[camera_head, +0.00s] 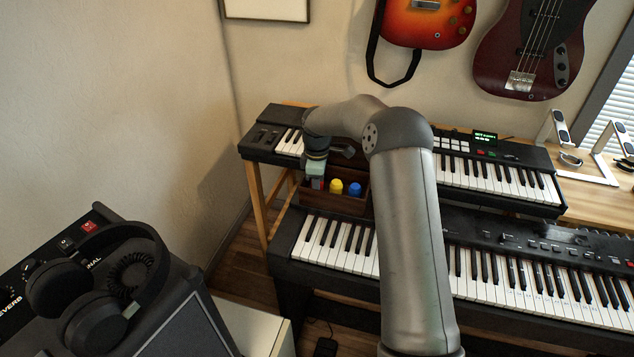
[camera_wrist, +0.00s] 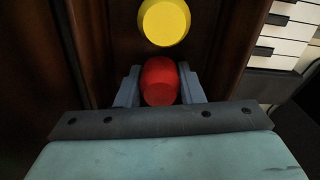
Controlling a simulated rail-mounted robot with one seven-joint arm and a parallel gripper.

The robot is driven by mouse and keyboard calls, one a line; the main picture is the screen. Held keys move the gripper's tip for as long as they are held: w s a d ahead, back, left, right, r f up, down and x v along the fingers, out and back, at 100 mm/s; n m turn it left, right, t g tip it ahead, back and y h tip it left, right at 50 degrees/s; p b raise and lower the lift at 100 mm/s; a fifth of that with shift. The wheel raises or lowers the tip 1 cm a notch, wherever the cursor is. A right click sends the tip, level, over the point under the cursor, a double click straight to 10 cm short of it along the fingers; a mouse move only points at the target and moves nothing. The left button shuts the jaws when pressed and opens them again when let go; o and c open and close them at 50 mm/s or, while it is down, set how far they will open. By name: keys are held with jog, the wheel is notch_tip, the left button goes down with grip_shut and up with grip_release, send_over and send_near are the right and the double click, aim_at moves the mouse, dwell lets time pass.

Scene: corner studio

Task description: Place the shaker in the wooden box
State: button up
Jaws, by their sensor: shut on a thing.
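My gripper (camera_wrist: 160,88) is shut on a red shaker (camera_wrist: 159,82), with a grey finger on each side of it. In the head view my gripper (camera_head: 317,180) is over the left part of the dark wooden box (camera_head: 334,205), and little of the red shaker shows. A yellow shaker (camera_head: 336,186) and a blue shaker (camera_head: 355,188) stand in the box to the right. The yellow shaker (camera_wrist: 164,22) is just beyond the red one in the wrist view, with a small gap. I cannot tell whether the red shaker touches the box floor.
The box sits between an upper keyboard (camera_head: 500,178) and a lower keyboard (camera_head: 520,278). Headphones (camera_head: 105,285) lie on a black amplifier at the left. Guitars (camera_head: 530,50) hang on the wall above. My arm hides the middle of both keyboards.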

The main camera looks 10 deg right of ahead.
jog(key=shift+f, duration=0.15)
jog(key=o, duration=1)
notch_tip(320, 180, up, 12)
jog(key=shift+r, duration=0.2)
